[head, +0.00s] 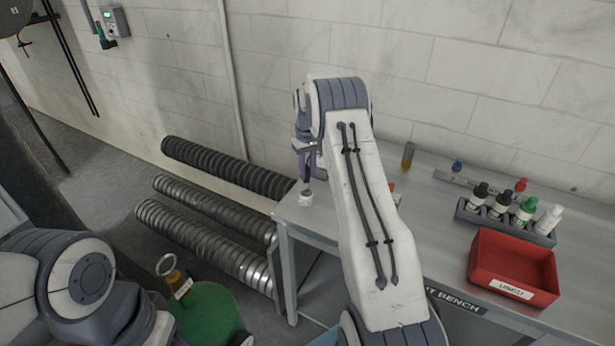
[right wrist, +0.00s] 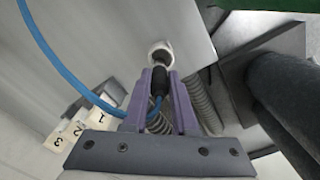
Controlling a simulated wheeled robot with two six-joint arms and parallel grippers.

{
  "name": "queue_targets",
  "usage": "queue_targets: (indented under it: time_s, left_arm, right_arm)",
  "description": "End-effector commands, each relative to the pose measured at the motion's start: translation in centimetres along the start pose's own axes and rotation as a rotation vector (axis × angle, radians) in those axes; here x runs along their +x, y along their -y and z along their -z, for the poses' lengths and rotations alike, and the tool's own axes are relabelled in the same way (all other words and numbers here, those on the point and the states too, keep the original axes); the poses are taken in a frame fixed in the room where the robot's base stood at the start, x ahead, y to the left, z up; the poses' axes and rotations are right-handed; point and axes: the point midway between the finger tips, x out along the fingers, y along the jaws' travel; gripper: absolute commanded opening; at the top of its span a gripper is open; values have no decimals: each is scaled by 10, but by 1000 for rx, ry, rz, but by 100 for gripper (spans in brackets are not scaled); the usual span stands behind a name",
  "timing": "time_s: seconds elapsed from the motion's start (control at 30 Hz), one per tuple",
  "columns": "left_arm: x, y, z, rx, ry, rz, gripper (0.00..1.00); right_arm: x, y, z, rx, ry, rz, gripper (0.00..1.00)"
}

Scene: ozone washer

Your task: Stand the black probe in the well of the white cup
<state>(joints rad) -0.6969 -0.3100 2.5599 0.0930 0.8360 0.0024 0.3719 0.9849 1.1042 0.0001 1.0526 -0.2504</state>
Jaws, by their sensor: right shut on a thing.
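My right gripper (head: 308,166) is at the left end of the bench, pointing down, and shut on the black probe (head: 307,185). In the right wrist view the probe (right wrist: 159,82) sits between the purple fingers (right wrist: 160,100), with a blue cable running off to the left. The white cup (head: 306,198) stands near the bench's left edge, directly below the probe. It also shows in the right wrist view (right wrist: 161,48), just beyond the fingertips. The probe's lower end lines up with the cup; I cannot tell how far it is inside. My left gripper is out of view.
The bench (head: 420,235) carries a red bin (head: 513,268), a rack of bottles (head: 505,215) and a small amber vial (head: 408,155). Ribbed hoses (head: 205,235) lie left of the bench, near a green cylinder (head: 210,315). Numbered tabs (right wrist: 88,128) show in the right wrist view.

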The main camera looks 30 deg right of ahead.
Motion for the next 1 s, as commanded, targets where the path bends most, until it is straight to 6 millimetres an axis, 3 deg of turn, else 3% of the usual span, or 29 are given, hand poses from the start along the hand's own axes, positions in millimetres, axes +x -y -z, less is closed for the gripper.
queue_targets:
  time_s: [0.37,0.73,0.77,0.8,0.83,1.0]
  left_arm:
    - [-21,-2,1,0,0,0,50]
    - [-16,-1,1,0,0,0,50]
    - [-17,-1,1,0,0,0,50]
    - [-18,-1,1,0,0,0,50]
    - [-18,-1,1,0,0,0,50]
    - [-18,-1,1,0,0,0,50]
  right_arm:
    - [40,1,1,1,0,0,0]
    - [46,1,1,1,-1,0,0]
    - [45,1,1,1,-1,0,34]
    - [45,1,1,1,-1,0,49]
    - [45,1,1,1,-1,0,56]
    - [45,1,1,0,-1,0,56]
